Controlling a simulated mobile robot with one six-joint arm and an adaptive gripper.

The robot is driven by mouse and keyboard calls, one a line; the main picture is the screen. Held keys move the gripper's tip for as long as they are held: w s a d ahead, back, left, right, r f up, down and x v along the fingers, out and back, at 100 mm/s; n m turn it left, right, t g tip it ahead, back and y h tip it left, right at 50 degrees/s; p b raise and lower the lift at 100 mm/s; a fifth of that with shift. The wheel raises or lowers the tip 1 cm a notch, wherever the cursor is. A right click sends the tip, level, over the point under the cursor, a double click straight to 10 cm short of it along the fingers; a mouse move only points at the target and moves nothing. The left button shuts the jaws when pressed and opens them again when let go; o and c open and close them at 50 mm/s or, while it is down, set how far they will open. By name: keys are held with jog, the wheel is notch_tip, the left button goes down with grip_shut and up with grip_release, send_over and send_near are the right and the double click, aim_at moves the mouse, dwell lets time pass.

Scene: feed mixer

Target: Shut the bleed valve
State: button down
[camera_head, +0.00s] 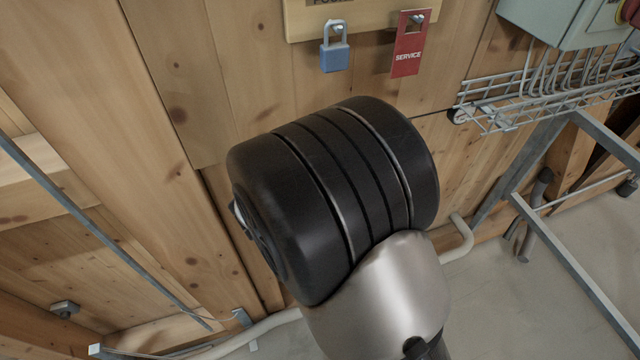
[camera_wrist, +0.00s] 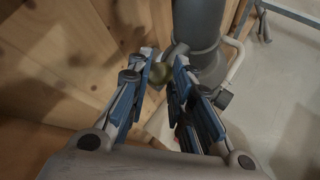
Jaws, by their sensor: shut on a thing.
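My gripper (camera_wrist: 165,60) shows in the wrist view, its two blue-padded fingers reaching toward a grey vertical pipe. A small brass-coloured fitting (camera_wrist: 158,74), which looks like part of the bleed valve, sits between the fingers near their tips, beside the pipe. The fingers are closed on it, with a gap still visible between them further back. The valve's handle and its position cannot be made out clearly. In the head view my own arm covers the middle, and neither the gripper nor the valve shows there.
The grey pipe (camera_wrist: 200,25) stands close by the fingers, with a thinner pale pipe (camera_wrist: 236,60) to its right. In the head view, a blue padlock (camera_head: 334,55) and red service tag (camera_head: 408,45) hang on the wooden wall. A wire cable tray (camera_head: 540,95) and metal frame are at right.

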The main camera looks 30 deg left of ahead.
jog(key=shift+w+d+r+m+g+y+p, duration=0.4)
jog(key=shift+w+d+g+y, duration=0.2)
jog(key=shift+g, duration=0.25)
jog(key=shift+w+d+r+m+g+y+p, duration=0.3)
jog(key=shift+w+d+m+g+y+p, duration=0.25)
jog(key=shift+g, duration=0.35)
jog(key=shift+w+d+r+m+g+y+p, duration=0.3)
jog(key=shift+w+d+g+y, duration=0.2)
jog(key=shift+w+g, duration=0.3)
jog(key=shift+y, duration=0.25)
jog(key=c, duration=1.5)
grip_release()
jog(key=shift+o, duration=0.4)
jog(key=v, duration=0.7)
jog(key=shift+r, duration=0.25)
